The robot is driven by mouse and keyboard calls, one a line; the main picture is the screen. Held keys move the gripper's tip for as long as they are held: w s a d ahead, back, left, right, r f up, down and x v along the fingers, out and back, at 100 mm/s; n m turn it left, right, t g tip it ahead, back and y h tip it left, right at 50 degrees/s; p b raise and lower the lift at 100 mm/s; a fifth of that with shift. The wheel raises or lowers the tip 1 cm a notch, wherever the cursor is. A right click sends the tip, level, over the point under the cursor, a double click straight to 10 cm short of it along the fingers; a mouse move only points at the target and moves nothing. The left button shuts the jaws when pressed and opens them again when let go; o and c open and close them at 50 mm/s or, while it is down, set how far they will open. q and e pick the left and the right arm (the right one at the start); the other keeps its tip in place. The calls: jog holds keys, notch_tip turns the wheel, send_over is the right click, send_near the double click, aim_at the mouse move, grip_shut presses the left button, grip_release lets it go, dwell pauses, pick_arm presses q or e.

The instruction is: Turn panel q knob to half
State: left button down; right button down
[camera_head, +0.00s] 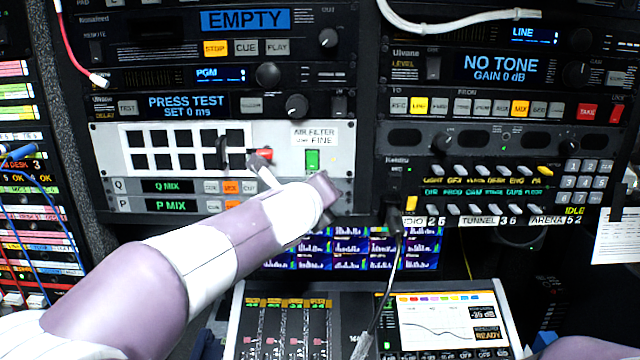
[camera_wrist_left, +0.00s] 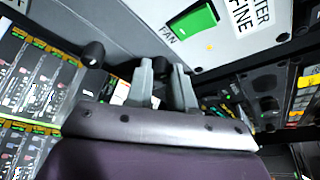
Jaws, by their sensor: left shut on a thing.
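Panel Q (camera_head: 120,186) is the thin grey unit with the green "Q MIX" display at the middle left, above panel P (camera_head: 122,204). My left arm reaches across, and my left gripper (camera_head: 323,191) covers the right end of both panels. In the left wrist view the two grey fingers of the left gripper (camera_wrist_left: 160,82) are closed around a dark knob (camera_wrist_left: 160,67), which looks like panel Q's and is mostly hidden between them. Its pointer cannot be read. Another black knob (camera_wrist_left: 92,53), apparently panel P's, stands free beside them. My right gripper is out of view.
A green fan switch (camera_head: 312,160) sits just above the left gripper; it is large in the left wrist view (camera_wrist_left: 190,24). A cable (camera_head: 395,260) hangs right of the hand. Monitors (camera_head: 345,250) and a mixing desk (camera_head: 290,335) lie below.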

pick_arm(q)
jog(key=shift+f+m+y+p, duration=0.25)
jog(key=shift+m+y+p, duration=0.05)
jog(key=shift+f, duration=0.15)
dwell(0.3)
jog(key=c, duration=1)
grip_release()
jog(key=shift+d, duration=0.1)
jog(key=shift+s+r, duration=0.1)
jog(key=shift+r, duration=0.15)
jog(key=v, duration=1.2)
jog(key=shift+s+r, duration=0.15)
jog(key=shift+s, duration=0.1)
